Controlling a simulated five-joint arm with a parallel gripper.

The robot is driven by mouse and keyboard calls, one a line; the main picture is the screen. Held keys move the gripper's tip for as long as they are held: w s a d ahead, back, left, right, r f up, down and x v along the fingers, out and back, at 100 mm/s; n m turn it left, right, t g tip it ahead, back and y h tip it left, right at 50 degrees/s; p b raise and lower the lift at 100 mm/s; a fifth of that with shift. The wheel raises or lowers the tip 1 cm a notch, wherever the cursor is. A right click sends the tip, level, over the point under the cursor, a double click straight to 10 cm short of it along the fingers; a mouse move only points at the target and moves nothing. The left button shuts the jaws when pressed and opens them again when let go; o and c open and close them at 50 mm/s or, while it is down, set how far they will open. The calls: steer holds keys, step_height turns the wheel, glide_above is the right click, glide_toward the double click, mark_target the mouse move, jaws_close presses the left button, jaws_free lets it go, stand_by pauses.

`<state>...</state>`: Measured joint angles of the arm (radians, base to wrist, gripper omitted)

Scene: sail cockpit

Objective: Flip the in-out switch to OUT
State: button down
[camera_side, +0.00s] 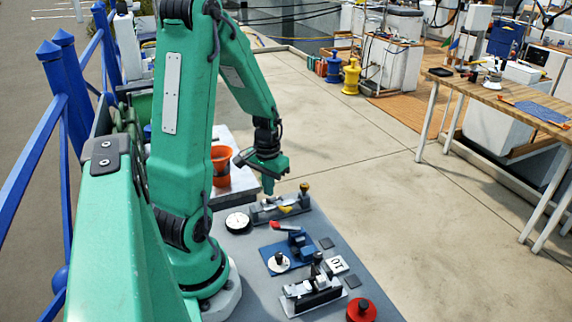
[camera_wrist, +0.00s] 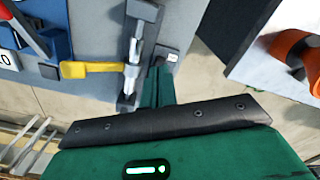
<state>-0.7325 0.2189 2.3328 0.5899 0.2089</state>
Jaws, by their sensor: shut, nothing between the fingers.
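My gripper (camera_side: 268,186) is shut and empty, pointing down above the far end of the grey bench. In the wrist view its green fingers (camera_wrist: 157,88) reach up beside a grey metal fixture (camera_wrist: 133,62) with a yellow lever (camera_wrist: 92,69) sticking out to the left. In the side view this yellow lever (camera_side: 285,209) lies on the fixture, just below and right of my gripper. I cannot tell whether my fingertips touch the fixture. No IN or OUT wording is readable, so I cannot tell for sure which part is the in-out switch.
A blue fixture with a red lever (camera_side: 284,226), a white block with black marks (camera_side: 336,265), a black-and-silver clamp (camera_side: 313,293) and a red knob (camera_side: 361,309) stand nearer on the bench. A round white dial (camera_side: 237,222) and an orange container (camera_side: 221,165) are left of my gripper.

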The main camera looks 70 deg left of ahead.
mark_target(269, 199)
steer(key=shift+f, duration=1.05)
stand_by(1.1)
steer(key=shift+r, duration=3.5)
steer(key=shift+r, duration=0.1)
steer(key=d+r+m+t, duration=0.2)
steer(key=d+r+m, duration=0.1)
steer(key=d+r, duration=0.4)
steer(key=s+d+r+m+t, duration=0.1)
steer(key=d+r+m+t, duration=0.2)
steer(key=d+r, duration=0.5)
steer(key=d, duration=0.6)
steer(key=shift+t, duration=0.3)
